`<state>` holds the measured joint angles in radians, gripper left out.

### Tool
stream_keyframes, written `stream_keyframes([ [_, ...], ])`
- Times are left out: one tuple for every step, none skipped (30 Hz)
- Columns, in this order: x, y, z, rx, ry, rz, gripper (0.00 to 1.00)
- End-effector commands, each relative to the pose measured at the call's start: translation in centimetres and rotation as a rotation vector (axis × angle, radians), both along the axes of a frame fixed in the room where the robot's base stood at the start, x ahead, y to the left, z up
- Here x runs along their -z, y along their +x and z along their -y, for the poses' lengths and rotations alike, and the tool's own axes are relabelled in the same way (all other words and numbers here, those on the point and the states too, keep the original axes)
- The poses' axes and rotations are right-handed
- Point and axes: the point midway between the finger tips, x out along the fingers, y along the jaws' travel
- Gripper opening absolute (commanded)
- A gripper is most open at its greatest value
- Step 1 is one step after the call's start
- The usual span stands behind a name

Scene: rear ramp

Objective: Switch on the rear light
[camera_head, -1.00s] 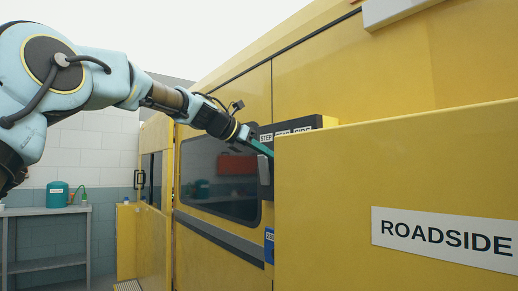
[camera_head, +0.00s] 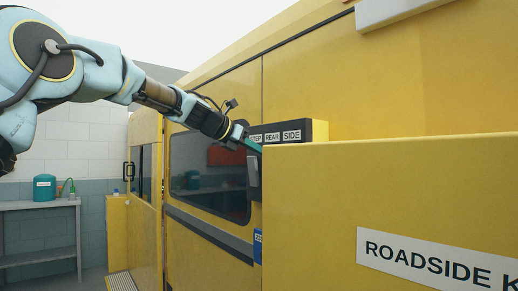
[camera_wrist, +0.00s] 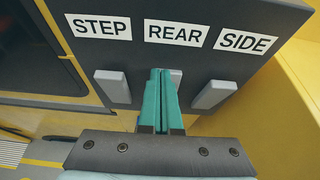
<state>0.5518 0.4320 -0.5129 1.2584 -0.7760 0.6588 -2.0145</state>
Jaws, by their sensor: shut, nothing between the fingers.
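A dark switch panel (camera_wrist: 195,55) with the labels STEP, REAR and SIDE fills the upper part of the wrist view. In the head view the panel (camera_head: 318,131) sits on the yellow vehicle wall. Below the labels are grey paddle switches: the STEP switch (camera_wrist: 113,86) on the left, the REAR switch (camera_wrist: 176,76) in the middle, the SIDE switch (camera_wrist: 214,95) on the right. My gripper (camera_wrist: 160,72) is shut and empty, its teal fingers in front of the REAR switch and hiding most of it. I cannot tell whether they touch it. It also shows in the head view (camera_head: 254,146).
A yellow panel with a ROADSIDE sign (camera_head: 425,262) stands close on the right and hides part of the switch panel. A dark window (camera_head: 208,178) is left of the switches. A bench (camera_head: 40,204) with a teal canister (camera_head: 44,188) stands far left.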

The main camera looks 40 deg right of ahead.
Motion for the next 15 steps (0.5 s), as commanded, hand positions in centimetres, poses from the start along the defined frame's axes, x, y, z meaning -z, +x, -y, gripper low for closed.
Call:
stream_keyframes([
  [0.0,-0.1,0.0,0.001,0.0,0.0,0.0],
  [0.0,-0.1,0.0,0.002,0.0,-0.001,0.0],
  [-0.1,-0.1,0.0,0.002,0.0,-0.001,0.0],
  [-0.2,-0.1,0.0,0.002,0.0,-0.001,0.0],
  [-0.3,-0.1,0.0,0.002,0.0,-0.001,0.0],
  [-0.5,-0.1,0.0,0.002,0.0,-0.001,0.0],
  [-0.6,-0.1,0.0,0.002,0.0,-0.001,0.0],
  [-0.8,-0.1,0.0,0.002,0.0,-0.001,0.0],
  [-0.9,-0.1,0.0,0.002,0.0,-0.001,0.0],
  [-1.1,-0.1,0.0,0.002,0.0,-0.001,0.0],
  [-1.2,-0.1,0.0,0.002,0.0,-0.001,0.0],
  [-1.4,-0.1,0.0,0.002,0.0,-0.001,0.0],
  [-1.5,-0.1,0.0,0.002,0.0,-0.001,0.0],
  [-1.6,-0.1,0.0,0.002,0.0,-0.001,0.0],
  [-1.6,-0.1,0.0,0.002,0.0,-0.001,0.0],
])
